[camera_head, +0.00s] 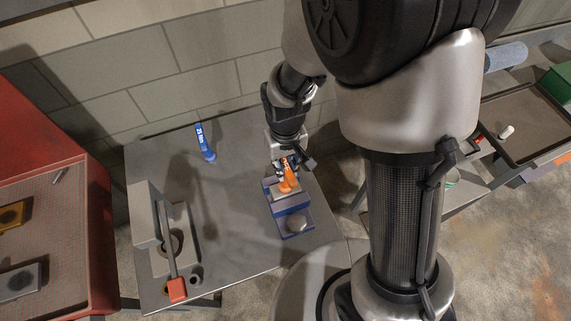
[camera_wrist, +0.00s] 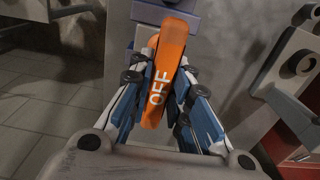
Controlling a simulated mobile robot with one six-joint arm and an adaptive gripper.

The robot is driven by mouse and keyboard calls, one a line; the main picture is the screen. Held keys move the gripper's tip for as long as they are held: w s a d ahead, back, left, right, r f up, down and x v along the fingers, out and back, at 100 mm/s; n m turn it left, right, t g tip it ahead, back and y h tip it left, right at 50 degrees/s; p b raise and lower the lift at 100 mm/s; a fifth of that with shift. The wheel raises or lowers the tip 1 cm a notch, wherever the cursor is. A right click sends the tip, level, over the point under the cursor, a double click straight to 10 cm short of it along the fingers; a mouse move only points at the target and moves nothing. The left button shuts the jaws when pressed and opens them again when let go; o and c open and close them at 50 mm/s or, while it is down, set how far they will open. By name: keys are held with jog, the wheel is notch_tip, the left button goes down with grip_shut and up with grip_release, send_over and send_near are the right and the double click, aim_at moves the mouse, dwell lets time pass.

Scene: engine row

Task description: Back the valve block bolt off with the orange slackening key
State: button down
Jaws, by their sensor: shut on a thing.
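The orange slackening key (camera_head: 287,178) is in my gripper (camera_head: 284,164), which is shut on it above the blue and grey valve block (camera_head: 295,222) on the grey table. In the wrist view the key (camera_wrist: 163,75) stands between the two fingers of my gripper (camera_wrist: 163,100), with the word OFF on its handle. The key's far end and the bolt are hidden, so I cannot tell whether the key sits on the bolt.
A grey fixture with a red-ended bar (camera_head: 177,288) stands at the table's left. A red bench (camera_head: 60,190) is further left. The table's middle is clear.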

jog(key=shift+f, duration=0.1)
jog(key=n, duration=0.4)
jog(key=shift+n, duration=0.4)
jog(key=n, duration=1.2)
